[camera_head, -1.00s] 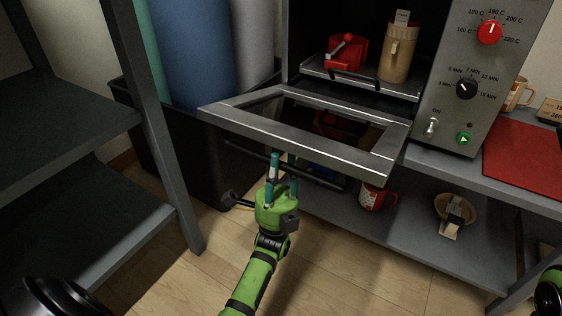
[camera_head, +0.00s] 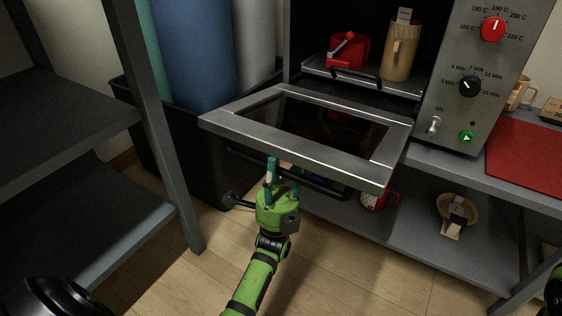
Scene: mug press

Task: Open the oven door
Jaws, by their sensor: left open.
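The oven door (camera_head: 225,118) hangs down from its lower edge and lies near horizontal, its dark glass facing up. The oven's inside is exposed behind it. The door's dark bar handle (camera_head: 325,187) runs beneath the front edge. My left gripper (camera_head: 285,176) points up from below at this handle, with its teal-sided fingers apart near the bar. The fingertips are partly hidden by the door, and I cannot tell whether they touch it. My right gripper is out of view.
The control panel (camera_head: 455,110) stands at right. A black bin (camera_head: 165,150) with rolls is left of the door.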

